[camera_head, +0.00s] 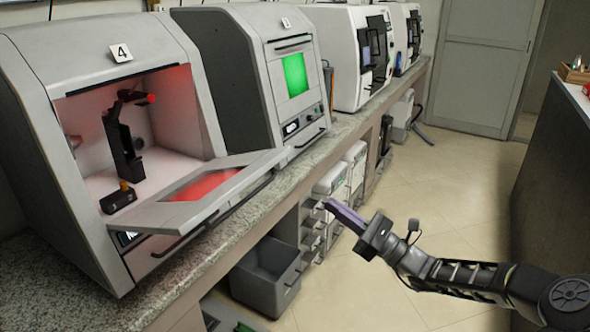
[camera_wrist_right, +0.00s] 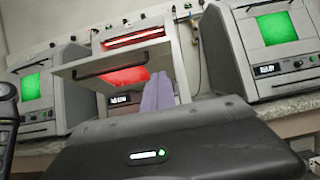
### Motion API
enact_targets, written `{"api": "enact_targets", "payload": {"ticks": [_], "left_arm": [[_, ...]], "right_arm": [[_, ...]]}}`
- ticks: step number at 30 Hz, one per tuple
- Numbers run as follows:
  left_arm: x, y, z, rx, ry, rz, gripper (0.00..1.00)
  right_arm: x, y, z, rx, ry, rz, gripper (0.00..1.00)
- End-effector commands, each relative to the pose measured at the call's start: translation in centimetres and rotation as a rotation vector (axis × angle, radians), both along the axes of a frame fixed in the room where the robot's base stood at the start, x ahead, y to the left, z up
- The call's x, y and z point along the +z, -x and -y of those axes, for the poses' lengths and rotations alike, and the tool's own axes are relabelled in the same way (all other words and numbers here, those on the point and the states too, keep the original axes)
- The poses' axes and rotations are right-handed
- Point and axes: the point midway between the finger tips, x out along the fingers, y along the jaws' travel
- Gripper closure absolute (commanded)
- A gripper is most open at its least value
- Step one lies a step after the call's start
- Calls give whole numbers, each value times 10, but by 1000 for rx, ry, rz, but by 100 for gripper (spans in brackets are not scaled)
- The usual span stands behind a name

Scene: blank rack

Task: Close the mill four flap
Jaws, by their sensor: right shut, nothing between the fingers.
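Mill four (camera_head: 100,120) is the grey machine at the left of the head view, with a "4" tag on its top. Its flap (camera_head: 200,195) is open, hinged down and sticking out over the counter edge, with a red-lit window and a dark handle. The lit interior with a black spindle arm shows behind it. My right gripper (camera_head: 343,215) is shut and empty, to the right of the flap and apart from it. The right wrist view shows its fingers (camera_wrist_right: 158,92) in front of an open flap (camera_wrist_right: 115,62). My left gripper is not in view.
A second mill (camera_head: 275,75) with a green window stands beside mill four, shut. White machines (camera_head: 345,55) stand farther along the granite counter (camera_head: 225,230). A grey bin (camera_head: 265,277) and drawers (camera_head: 312,235) sit below the counter. The floor (camera_head: 455,180) at right is clear.

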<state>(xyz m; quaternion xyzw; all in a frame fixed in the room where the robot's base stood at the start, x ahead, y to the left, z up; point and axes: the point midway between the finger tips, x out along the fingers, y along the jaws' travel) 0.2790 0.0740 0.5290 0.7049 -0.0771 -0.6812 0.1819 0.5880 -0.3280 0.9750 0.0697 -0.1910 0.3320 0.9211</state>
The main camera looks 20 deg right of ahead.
Motion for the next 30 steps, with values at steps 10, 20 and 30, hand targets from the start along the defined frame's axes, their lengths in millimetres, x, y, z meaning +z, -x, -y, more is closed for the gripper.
{"api": "enact_targets", "payload": {"ticks": [10, 20, 30], "left_arm": [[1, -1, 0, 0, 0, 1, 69], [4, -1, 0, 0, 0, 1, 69], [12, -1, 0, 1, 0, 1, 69]], "right_arm": [[4, -8, -7, 1, 2, 0, 100], [26, -46, -40, 4, 1, 1, 100], [64, -78, -66, -1, 5, -1, 100]]}}
